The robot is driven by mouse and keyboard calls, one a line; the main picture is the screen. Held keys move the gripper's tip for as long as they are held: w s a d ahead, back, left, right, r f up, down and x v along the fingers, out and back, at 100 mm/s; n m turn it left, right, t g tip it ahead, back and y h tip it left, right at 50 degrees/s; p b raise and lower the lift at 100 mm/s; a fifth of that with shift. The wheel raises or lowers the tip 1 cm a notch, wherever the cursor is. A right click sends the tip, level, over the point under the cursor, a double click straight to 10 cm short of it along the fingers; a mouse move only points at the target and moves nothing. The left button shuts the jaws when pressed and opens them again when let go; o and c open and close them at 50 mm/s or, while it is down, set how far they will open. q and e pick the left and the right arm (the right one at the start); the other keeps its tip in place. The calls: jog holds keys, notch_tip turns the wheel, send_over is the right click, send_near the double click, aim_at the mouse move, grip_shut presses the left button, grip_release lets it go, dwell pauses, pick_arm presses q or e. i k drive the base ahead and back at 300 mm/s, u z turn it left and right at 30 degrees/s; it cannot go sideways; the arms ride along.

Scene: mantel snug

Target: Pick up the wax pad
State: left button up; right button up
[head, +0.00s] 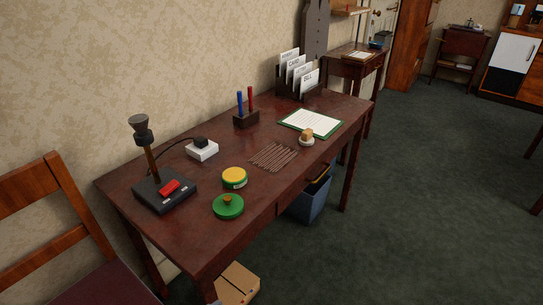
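No object is clearly marked as the wax pad. A round green tin with a yellow top (234,177) sits on the dark red-brown desk (208,248), near its front middle. A small tan block (307,133) sits on a pale round dish further right, by the desk's front edge. Which of these is the wax pad I cannot tell for sure. Neither of my grippers is in view.
A black device with a red switch and upright post (164,191) stands left. A white box (202,150), pen holder (246,119), brown slatted mat (274,157), green-edged clipboard (310,123) and letter rack (297,90) share the desk. A wooden chair (30,211) stands at left.

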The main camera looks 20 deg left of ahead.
aim_at(307, 139)
jog(key=z, duration=0.55)
jog(key=i, duration=0.55)
jog(key=z, duration=0.5)
jog(key=i, duration=0.85)
jog(key=u, duration=0.45)
